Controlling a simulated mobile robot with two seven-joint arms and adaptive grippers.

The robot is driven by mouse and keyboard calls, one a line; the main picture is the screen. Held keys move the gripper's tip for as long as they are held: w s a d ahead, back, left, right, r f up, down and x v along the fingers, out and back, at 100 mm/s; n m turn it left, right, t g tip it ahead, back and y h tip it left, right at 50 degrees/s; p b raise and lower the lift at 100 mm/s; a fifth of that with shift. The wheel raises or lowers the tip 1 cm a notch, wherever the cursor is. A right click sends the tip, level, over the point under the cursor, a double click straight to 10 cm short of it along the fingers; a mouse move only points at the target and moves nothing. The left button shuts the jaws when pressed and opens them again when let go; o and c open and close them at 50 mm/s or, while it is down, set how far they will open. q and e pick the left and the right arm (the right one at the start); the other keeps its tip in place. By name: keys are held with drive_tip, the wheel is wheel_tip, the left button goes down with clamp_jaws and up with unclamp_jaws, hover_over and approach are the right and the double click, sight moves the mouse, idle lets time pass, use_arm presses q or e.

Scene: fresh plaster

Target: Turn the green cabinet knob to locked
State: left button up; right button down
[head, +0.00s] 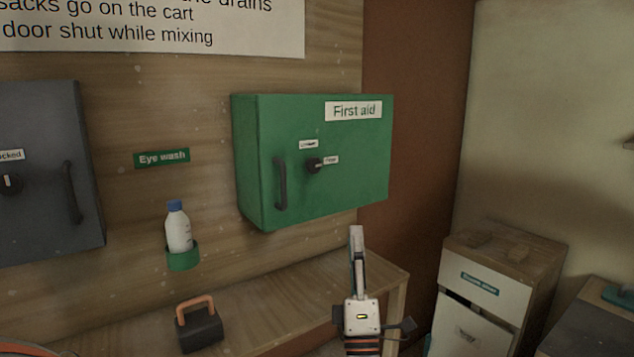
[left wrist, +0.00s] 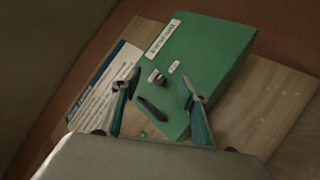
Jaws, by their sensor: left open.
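The green first aid cabinet (head: 335,190) hangs on the wooden wall panel, its door shut, with a dark handle (head: 280,184) on its left. Its small dark knob (head: 314,166) sits mid-door, with one white label above and one to its right, both too small to read. The knob also shows in the left wrist view (left wrist: 155,77), between the fingers in the picture. My left gripper (head: 356,236) is open and empty, below the cabinet in the head view and apart from the knob. My right gripper is not in view.
A grey cabinet (head: 45,190) with its own knob and handle hangs at the left. An eye wash bottle (head: 178,230) stands in a green holder. A dark block with an orange handle (head: 200,325) is on the wooden bench (head: 300,290). White drawers (head: 480,300) stand at the right.

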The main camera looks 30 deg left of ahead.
sight(315, 167)
use_arm(q)
drive_tip(key=w+a+r+n+g+y, duration=0.1)
drive_tip(key=w+a+r+n+g, duration=0.25)
drive_tip(key=r+n+g, duration=0.6)
drive_tip(key=w+a+r+n+g+y, duration=0.1)
drive_tip(key=w+a+r+n+g, duration=0.3)
drive_tip(key=n, duration=1.1)
drive_tip(key=a, duration=0.2)
drive_tip(key=a+g+p, duration=0.1)
drive_tip(key=a, duration=0.1)
drive_tip(key=a+g, duration=0.1)
drive_tip(key=a, duration=0.2)
drive_tip(key=shift+w+f, duration=0.15)
drive_tip(key=shift+f, duration=0.25)
clamp_jaws()
